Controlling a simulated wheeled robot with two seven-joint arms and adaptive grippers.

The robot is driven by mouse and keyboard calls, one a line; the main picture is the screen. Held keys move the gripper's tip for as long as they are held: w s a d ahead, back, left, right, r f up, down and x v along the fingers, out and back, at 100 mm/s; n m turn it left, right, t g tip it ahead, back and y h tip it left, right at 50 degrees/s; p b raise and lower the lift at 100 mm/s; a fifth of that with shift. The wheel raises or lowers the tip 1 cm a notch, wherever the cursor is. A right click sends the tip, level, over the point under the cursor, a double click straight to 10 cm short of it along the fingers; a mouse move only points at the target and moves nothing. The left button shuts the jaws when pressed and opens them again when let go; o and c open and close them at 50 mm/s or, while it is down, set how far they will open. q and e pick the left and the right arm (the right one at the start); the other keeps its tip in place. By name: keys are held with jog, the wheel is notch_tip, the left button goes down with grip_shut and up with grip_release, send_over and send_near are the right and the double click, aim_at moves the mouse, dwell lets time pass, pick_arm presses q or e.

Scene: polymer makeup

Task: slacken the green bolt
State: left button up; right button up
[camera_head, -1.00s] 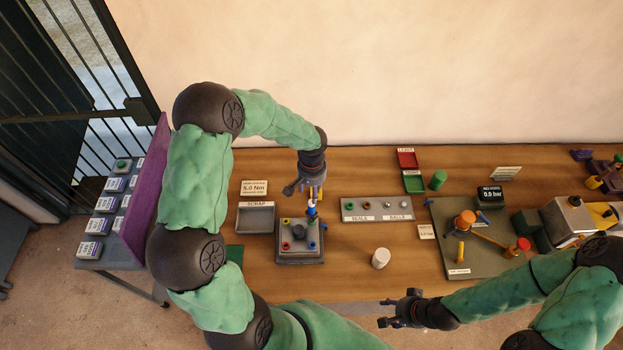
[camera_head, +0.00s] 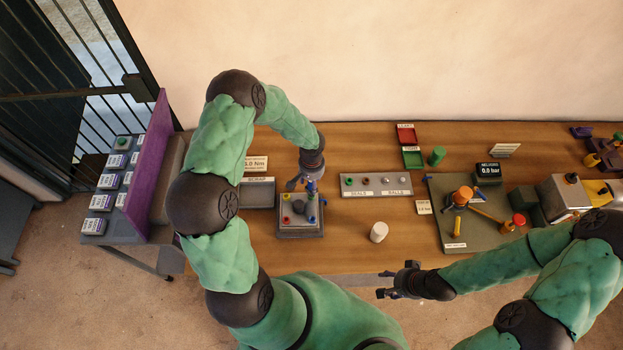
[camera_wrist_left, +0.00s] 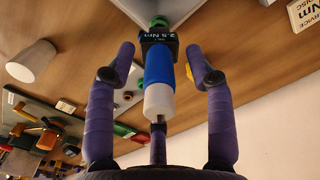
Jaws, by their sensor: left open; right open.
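A torque driver with a blue grip (camera_wrist_left: 159,68), a white end and a dark block marked 2.5 Nm shows in the left wrist view. A green bolt head (camera_wrist_left: 160,22) shows beyond the dark block; whether they touch I cannot tell. My left gripper (camera_wrist_left: 160,62) is open, one finger on each side of the driver, with gaps visible. In the head view, my left gripper (camera_head: 306,184) is above the back of the square bolt fixture (camera_head: 300,233) with its coloured bolts, partly hiding it. My right gripper (camera_head: 385,283) is open and empty off the table's front edge.
A scrap tray (camera_head: 258,195) is left of the fixture. A seals and balls tray (camera_head: 377,192) and a white cup (camera_head: 379,232) are to its right. A large plate (camera_head: 470,240) with orange parts is further right. Clear wood lies around the cup.

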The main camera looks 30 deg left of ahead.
pick_arm(q)
grip_shut()
jog(key=shift+r, duration=0.65)
dwell(0.6)
jog(key=shift+r+p, duration=0.85)
jog(key=shift+r, duration=0.65)
